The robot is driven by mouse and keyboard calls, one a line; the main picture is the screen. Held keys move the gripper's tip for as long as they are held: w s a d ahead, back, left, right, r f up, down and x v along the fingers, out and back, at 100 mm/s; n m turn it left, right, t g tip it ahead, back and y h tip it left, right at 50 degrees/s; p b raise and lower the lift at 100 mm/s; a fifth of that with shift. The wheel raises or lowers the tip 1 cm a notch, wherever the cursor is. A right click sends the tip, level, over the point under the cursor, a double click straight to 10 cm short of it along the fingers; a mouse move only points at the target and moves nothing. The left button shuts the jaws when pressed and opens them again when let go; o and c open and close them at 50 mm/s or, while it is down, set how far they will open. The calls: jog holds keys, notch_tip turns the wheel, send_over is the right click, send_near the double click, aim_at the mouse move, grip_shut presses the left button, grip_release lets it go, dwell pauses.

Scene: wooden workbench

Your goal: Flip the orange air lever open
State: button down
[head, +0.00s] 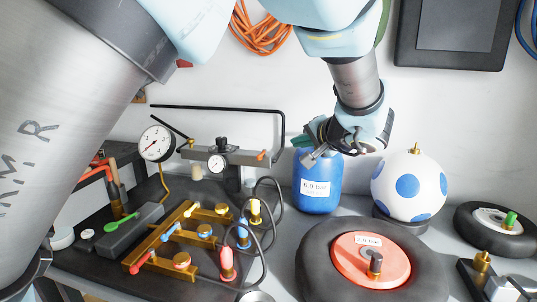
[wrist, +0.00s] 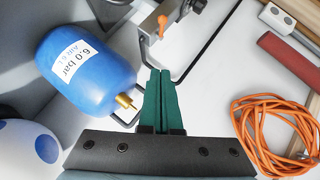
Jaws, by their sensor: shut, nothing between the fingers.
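A small orange lever (head: 262,155) sits near the right end of a grey metal bar (head: 240,157) on a stand, behind the brass manifold. In the wrist view the orange lever (wrist: 162,24) shows on its grey bracket, beyond my fingertips and apart from them. My gripper (head: 308,158) is to the right of the lever, over the blue tank. In the wrist view the green fingers of my gripper (wrist: 160,72) are pressed together with nothing between them. The brass manifold (head: 165,240) carries red, blue and yellow levers.
The blue 6.0 bar tank (head: 316,190) stands close to my gripper. A white ball with blue spots (head: 409,187) and a tyre with a red hub (head: 318,262) are on the right. A black bent rod (head: 215,108) rises behind the bar. Orange cable (wrist: 270,135) hangs on the wall.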

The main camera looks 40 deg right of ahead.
jog(key=p, duration=0.5)
send_near(264, 153)
jog(key=w+d, duration=0.3)
jog(key=shift+w+a+f+p, duration=0.45)
jog(key=shift+w+a+f, duration=0.25)
jog(key=shift+w+f, duration=0.35)
